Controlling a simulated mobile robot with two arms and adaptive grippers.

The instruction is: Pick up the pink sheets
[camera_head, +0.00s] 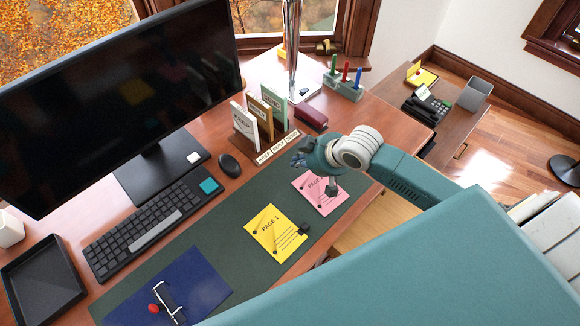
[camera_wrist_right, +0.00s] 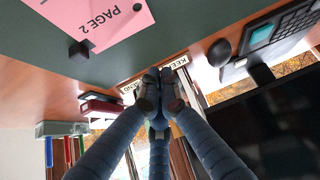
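The pink sheets (camera_head: 318,200), marked "PAGE 2", lie flat on the dark green desk mat (camera_head: 228,222), partly hidden by my right arm. A small grey piece sits on them. In the right wrist view the pink sheets (camera_wrist_right: 75,15) show at the upper left, with a dark block (camera_wrist_right: 80,52) at one corner. My right gripper (camera_head: 298,160) is above the desk near the far left corner of the sheets, apart from them. In the wrist view its fingers (camera_wrist_right: 160,78) come together at the tips with nothing visible between them. My left gripper is not in view.
Yellow sheets (camera_head: 275,232) marked "PAGE 1" lie left of the pink ones; a blue folder (camera_head: 190,285) lies nearer. A file sorter (camera_head: 268,125), stapler (camera_head: 311,118) and pen holder (camera_head: 345,88) stand behind. The mouse (camera_head: 229,164), keyboard (camera_head: 150,225) and monitor (camera_head: 110,100) are to the left.

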